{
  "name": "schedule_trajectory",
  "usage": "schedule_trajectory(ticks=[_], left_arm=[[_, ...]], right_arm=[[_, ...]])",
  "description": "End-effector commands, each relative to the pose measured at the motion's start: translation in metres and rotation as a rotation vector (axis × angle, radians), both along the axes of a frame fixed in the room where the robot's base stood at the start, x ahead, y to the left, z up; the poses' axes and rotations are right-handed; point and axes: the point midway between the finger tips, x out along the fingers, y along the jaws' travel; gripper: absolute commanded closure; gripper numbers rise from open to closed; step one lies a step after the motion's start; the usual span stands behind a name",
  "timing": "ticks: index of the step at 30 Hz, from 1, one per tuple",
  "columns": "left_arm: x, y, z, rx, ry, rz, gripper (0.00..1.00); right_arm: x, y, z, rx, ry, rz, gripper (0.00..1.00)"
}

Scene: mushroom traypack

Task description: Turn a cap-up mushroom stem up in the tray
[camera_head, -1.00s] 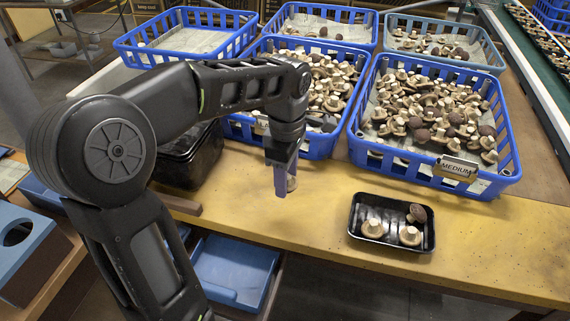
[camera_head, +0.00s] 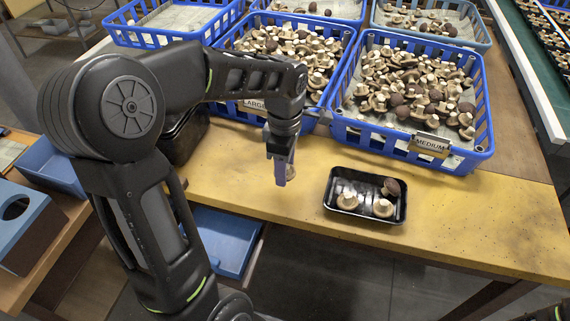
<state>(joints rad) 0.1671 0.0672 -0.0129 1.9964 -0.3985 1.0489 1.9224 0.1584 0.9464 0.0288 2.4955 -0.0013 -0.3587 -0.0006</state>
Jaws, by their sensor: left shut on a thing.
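A small black tray (camera_head: 362,217) stands on the yellow worktop, right of my left gripper. Inside, two pale mushrooms, a left one (camera_head: 347,201) and a front one (camera_head: 382,208), show their stems up. A brown-capped mushroom (camera_head: 391,187) lies at the tray's back right, its dark cap showing on top or tilted. My left gripper (camera_head: 282,178) points down over the worktop, left of the tray and apart from it. It is shut on a mushroom (camera_head: 291,171), mostly hidden behind the fingers. My right gripper is out of view.
A blue crate labelled MEDIUM (camera_head: 385,146), full of mushrooms, stands behind the tray. A LARGE-labelled crate (camera_head: 318,118) stands left of it, behind my arm. Black stacked trays (camera_head: 185,140) sit left of the gripper. The worktop (camera_head: 480,215) right of the tray is clear.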

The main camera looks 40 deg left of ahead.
Motion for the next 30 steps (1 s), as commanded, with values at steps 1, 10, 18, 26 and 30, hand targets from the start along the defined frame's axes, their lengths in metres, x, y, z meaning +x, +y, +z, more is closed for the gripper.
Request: schedule_trajectory(ticks=[1,10,18,26,30], left_arm=[[0.000,0.000,-0.008,0.000,0.001,0.000,0.72],[0.000,0.000,-0.040,0.000,0.000,-0.001,0.72],[0.000,0.000,-0.058,0.000,0.000,0.000,0.72],[0.000,0.000,-0.061,0.000,-0.001,0.000,0.72],[0.000,0.000,-0.061,0.000,0.000,0.000,0.72]], right_arm=[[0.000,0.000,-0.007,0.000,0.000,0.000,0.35],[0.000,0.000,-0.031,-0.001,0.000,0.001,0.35],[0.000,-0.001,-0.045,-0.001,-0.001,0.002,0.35],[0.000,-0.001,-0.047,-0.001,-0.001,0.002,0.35],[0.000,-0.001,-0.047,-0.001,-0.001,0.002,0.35]])
